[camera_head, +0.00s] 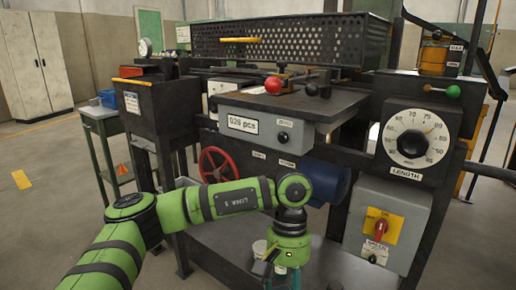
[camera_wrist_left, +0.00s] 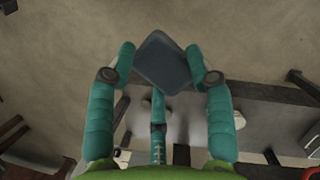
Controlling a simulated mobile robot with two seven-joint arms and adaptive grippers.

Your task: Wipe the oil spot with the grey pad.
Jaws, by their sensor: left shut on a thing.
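I cannot make out the oil spot in either view. My right gripper is not in view.
The machine's counter box (camera_head: 264,131), red handwheel (camera_head: 219,164), length dial (camera_head: 416,137) and yellow-red switch box (camera_head: 384,226) stand close beyond my arm. A grey base plate (camera_head: 222,246) lies low behind the wrist. A small table (camera_head: 101,112) stands left; the floor (camera_head: 45,215) there is open.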

